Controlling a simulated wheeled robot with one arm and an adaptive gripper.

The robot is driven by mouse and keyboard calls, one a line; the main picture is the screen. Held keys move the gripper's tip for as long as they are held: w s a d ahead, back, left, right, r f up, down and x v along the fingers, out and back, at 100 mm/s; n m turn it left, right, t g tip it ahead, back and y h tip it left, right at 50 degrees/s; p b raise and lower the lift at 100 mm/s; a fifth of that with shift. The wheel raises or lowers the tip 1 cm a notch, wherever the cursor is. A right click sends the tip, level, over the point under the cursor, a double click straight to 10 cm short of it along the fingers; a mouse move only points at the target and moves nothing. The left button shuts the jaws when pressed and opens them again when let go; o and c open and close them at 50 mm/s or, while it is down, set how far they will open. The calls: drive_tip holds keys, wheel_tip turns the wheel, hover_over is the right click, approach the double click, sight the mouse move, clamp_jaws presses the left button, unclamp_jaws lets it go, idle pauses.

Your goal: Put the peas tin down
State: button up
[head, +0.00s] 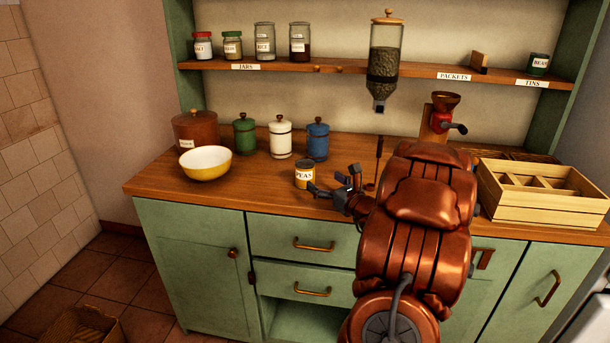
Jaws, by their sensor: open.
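My gripper (327,184) is open just to the right of the tin, low over the counter. Its fingers are dark and small in this view. The near finger comes close to the tin's lower right side; I cannot tell whether it touches. My copper-coloured arm hides the counter to the right of the gripper.
A yellow bowl (205,164), a brown crock (195,130) and green, white and blue canisters (318,141) stand left and behind. A wooden crate (545,208) is at right. A glass dispenser (384,60) hangs above. The shelf (350,66) has JARS, PACKETS and TINS labels.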

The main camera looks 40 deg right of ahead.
sight(310, 175)
drive_tip(key=w, duration=0.4)
drive_tip(key=shift+d, duration=0.3)
drive_tip(key=shift+w+f+p, duration=0.15)
drive_tip(key=shift+w+p, duration=0.4)
drive_tip(key=shift+w, duration=0.8)
drive_tip(key=shift+w+d, duration=0.2)
drive_tip(key=shift+w, duration=1)
drive_tip(key=shift+c, duration=0.2)
drive_tip(key=c, duration=1.6)
drive_tip(key=shift+o, duration=0.2)
